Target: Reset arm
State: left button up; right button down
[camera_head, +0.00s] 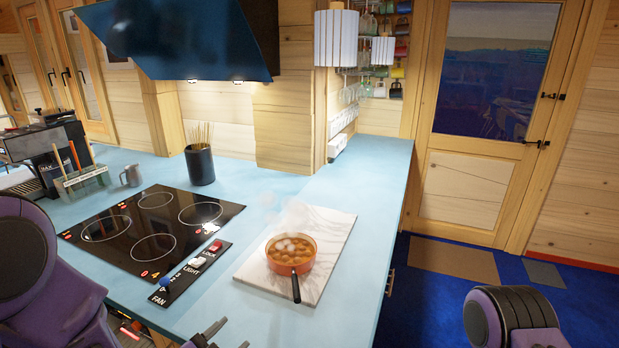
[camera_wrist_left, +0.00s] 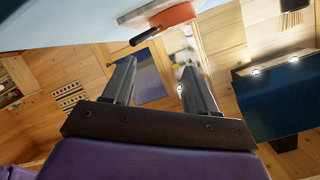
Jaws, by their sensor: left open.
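My left arm comes in from the left in the head view, and its gripper (camera_head: 217,338) shows at the bottom edge, just off the front of the counter. In the left wrist view the left gripper (camera_wrist_left: 156,85) has its two dark fingers apart with nothing between them. My right arm shows as a purple and black link at the lower right of the head view; its gripper is out of frame. An orange pot (camera_head: 291,254) of steaming soup stands on a marble board (camera_head: 330,228), up and right of the left gripper. The pot also shows in the left wrist view (camera_wrist_left: 172,17).
The blue counter (camera_head: 255,190) holds a black cooktop (camera_head: 150,228), a control panel (camera_head: 190,272), a utensil holder (camera_head: 200,165) and a small metal jug (camera_head: 131,176). A range hood (camera_head: 190,40) hangs above.

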pick_arm(q)
jog(key=s+a+f+n+g+y+b, duration=0.1)
jog(key=s+a+f+n+y+b, duration=0.15)
jog(key=f+n, duration=0.35)
jog(key=s+a+f+n+g+y+b, duration=0.15)
jog(key=a+f+n, duration=0.25)
jog(key=f, duration=0.4)
jog(key=s+a+f+n+g+y+b, duration=0.2)
jog(key=s+a+f+n+g, duration=0.1)
jog(key=s+f, duration=0.7)
jog(key=s+a+f+n+g+y+b, duration=0.2)
jog(key=s+a+f+n+g+b, duration=0.1)
jog(key=s+f, duration=0.8)
jog(key=shift+s+a+n+g, duration=0.3)
jog(key=shift+a+n+g, duration=0.4)
jog(key=shift+n+g, duration=0.15)
